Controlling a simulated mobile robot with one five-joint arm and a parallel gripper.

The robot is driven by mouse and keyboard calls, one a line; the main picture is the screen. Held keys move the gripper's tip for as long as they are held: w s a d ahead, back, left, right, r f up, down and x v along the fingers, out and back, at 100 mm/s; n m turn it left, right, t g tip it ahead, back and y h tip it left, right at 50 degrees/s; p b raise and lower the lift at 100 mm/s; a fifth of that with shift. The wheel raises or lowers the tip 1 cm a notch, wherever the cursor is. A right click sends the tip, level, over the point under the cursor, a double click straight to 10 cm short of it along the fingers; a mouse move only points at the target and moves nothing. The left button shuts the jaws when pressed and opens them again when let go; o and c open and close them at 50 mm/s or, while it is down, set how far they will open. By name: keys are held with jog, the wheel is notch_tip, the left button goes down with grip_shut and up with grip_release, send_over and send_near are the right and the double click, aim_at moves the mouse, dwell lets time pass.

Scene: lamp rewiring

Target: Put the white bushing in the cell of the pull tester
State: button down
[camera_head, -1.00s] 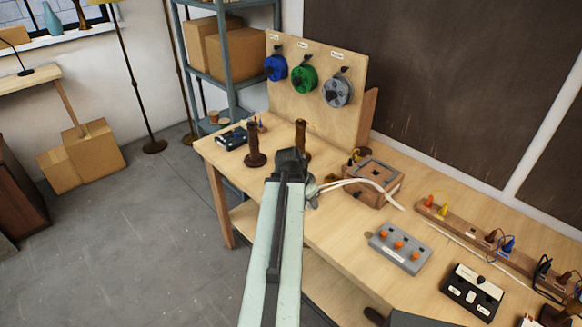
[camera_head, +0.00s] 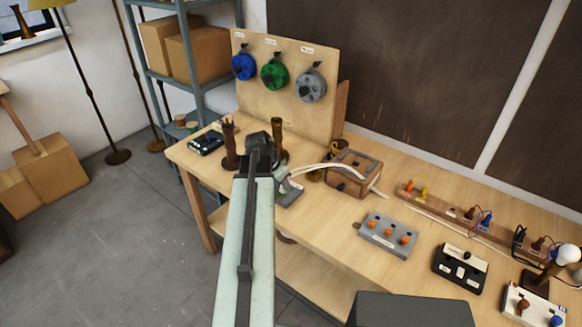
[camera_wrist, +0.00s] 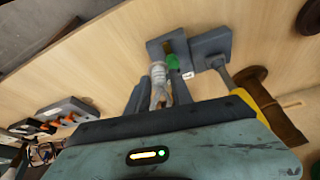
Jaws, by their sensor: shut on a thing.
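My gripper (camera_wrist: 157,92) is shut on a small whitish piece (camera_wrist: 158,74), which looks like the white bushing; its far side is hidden. In the head view my gripper (camera_head: 262,145) is over the workbench, and the bushing cannot be made out. A grey device with flat plates (camera_wrist: 206,46), a green part (camera_wrist: 172,61) and a small label lies just beyond the fingertips; it seems to be the pull tester. It shows in the head view as a grey block (camera_head: 290,197) at the bench's front edge. I cannot make out its cell or whether the bushing touches it.
Brown posts (camera_head: 230,152) stand near my gripper. A grey box with orange knobs (camera_head: 388,236) is to the right. A yellow-edged tool (camera_wrist: 252,105) lies close by in the wrist view. Bare bench (camera_head: 322,222) lies between.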

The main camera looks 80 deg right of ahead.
jog(key=r+m, duration=0.1)
jog(key=r, duration=0.1)
send_over(294, 187)
jog(key=w+a, duration=0.1)
jog(key=shift+a+f+b, duration=0.15)
jog(key=shift+f+b, duration=2.6)
jog(key=shift+f, duration=0.7)
jog(key=shift+f+b, duration=0.55)
jog(key=c, duration=1.1)
grip_release()
jog(key=shift+o, duration=0.2)
jog(key=shift+r, duration=0.15)
jog(key=p+v, duration=0.7)
jog(key=shift+w+r, duration=0.2)
